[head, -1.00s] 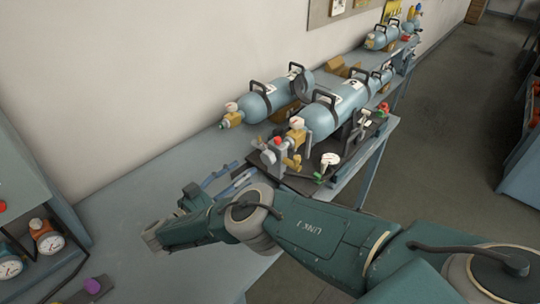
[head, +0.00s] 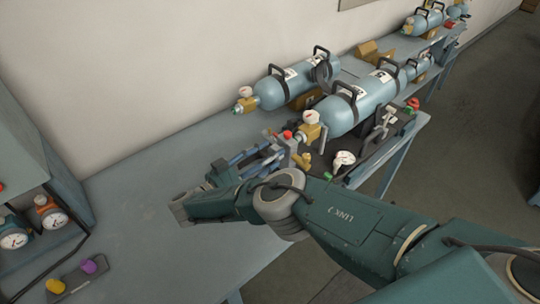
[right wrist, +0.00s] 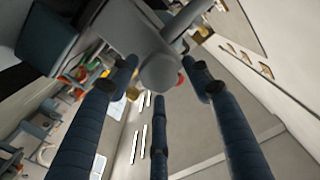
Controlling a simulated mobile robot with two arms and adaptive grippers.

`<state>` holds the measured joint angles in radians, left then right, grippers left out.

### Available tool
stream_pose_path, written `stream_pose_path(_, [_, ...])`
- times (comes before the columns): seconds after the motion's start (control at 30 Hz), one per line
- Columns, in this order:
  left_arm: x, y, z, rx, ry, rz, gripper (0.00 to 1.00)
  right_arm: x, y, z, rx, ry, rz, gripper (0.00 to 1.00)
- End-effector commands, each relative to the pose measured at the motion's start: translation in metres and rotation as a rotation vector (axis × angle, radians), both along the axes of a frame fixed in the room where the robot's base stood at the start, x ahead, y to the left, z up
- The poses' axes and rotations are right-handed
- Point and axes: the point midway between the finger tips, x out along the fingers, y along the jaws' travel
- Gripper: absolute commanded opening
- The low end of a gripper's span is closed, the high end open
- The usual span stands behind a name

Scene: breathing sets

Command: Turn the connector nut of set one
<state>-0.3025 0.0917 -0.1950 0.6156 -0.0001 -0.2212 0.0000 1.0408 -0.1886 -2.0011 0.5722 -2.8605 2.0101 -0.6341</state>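A large blue cylinder (head: 350,108) lies on the bench with a brass valve (head: 310,132) and a red knob at its near end. I cannot read which set number it bears. My right gripper (head: 284,150) has its blue fingers pointing at this valve end, partly covering the fittings there. In the right wrist view its three fingers (right wrist: 160,88) are spread around a rounded grey part (right wrist: 159,72), likely the connector nut. I see no clear grip on it. My left gripper is not in view.
A second blue cylinder (head: 283,90) lies behind, near the wall. A white gauge (head: 343,158) sits in front of the large cylinder. A gauge cabinet (head: 30,175) stands at left, with yellow and purple knobs (head: 95,265) in front. The bench (head: 145,185) between is bare.

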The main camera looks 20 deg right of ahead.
Motion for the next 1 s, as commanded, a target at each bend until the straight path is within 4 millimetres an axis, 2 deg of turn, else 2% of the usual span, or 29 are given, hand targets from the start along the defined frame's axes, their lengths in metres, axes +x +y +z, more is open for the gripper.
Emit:
stream_pose_path(0.03, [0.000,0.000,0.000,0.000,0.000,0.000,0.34,0.000,0.000,0.000,0.000,0.000,0.000,0.34])
stream_pose_path(0.13, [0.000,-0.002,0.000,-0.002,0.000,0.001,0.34,0.000,0.000,0.000,-0.001,0.000,0.000,0.14])
stream_pose_path(0.17, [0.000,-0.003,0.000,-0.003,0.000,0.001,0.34,0.000,0.000,0.000,-0.001,-0.001,0.000,0.13])
stream_pose_path(0.47, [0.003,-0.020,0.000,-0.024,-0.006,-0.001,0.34,0.001,-0.001,0.002,0.000,-0.015,-0.001,0.12])
stream_pose_path(0.67, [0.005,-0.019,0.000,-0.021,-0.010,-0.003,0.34,0.001,-0.001,0.003,0.021,-0.081,-0.002,0.12])
stream_pose_path(1.0, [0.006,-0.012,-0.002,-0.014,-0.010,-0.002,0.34,0.001,-0.002,0.004,0.102,-0.312,-0.001,0.12])
